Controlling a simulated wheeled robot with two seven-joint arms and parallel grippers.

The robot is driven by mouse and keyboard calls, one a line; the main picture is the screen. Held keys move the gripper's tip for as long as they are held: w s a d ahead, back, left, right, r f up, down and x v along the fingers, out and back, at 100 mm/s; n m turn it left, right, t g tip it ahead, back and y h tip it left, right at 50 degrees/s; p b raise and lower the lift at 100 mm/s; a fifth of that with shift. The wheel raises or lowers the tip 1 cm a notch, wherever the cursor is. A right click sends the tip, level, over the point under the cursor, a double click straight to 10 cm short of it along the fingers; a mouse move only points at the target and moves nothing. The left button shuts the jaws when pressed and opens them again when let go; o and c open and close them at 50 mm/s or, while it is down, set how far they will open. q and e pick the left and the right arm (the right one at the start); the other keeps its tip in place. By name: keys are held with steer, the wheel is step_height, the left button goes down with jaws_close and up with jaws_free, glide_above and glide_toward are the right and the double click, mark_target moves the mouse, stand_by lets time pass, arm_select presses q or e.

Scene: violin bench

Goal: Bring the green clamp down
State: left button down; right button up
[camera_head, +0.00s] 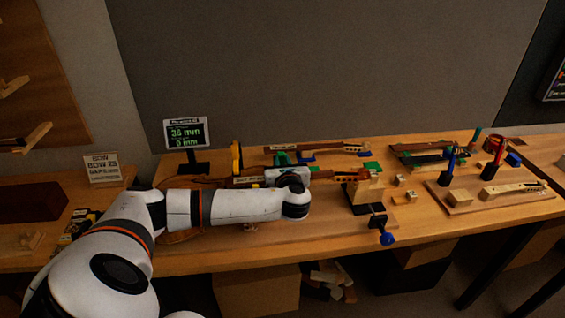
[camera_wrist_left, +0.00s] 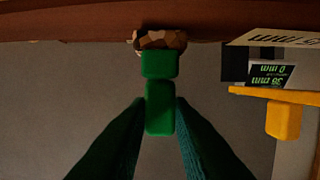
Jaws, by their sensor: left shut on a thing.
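In the left wrist view, the green clamp (camera_wrist_left: 160,108) stands between the two dark fingertips of my left gripper (camera_wrist_left: 161,102), which is shut on it. A brown, mottled piece (camera_wrist_left: 160,40) shows beyond its end, against a reddish-brown wooden band (camera_wrist_left: 80,20). I cannot tell whether they touch. In the head view, my left gripper (camera_head: 268,177) is mostly hidden by my own wrist, over the left middle of the bench. A small green patch (camera_head: 279,159) shows just above it. My right gripper is out of view.
A yellow clamp (camera_head: 237,157) stands just left of my gripper, near the display (camera_head: 185,133) reading 36 mm and 0 mm. A wooden block with a blue-handled vise (camera_head: 387,238) is to the right. Several tools and wooden parts crowd the bench (camera_head: 430,222) farther right.

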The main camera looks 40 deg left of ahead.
arm_select(q)
steer(key=c, duration=1.3)
jaws_free()
steer(key=shift+f, duration=0.1)
steer(key=b+v, duration=0.1)
steer(key=v, duration=1.1)
steer(key=shift+f+b, duration=0.1)
steer(key=shift+b, duration=0.3)
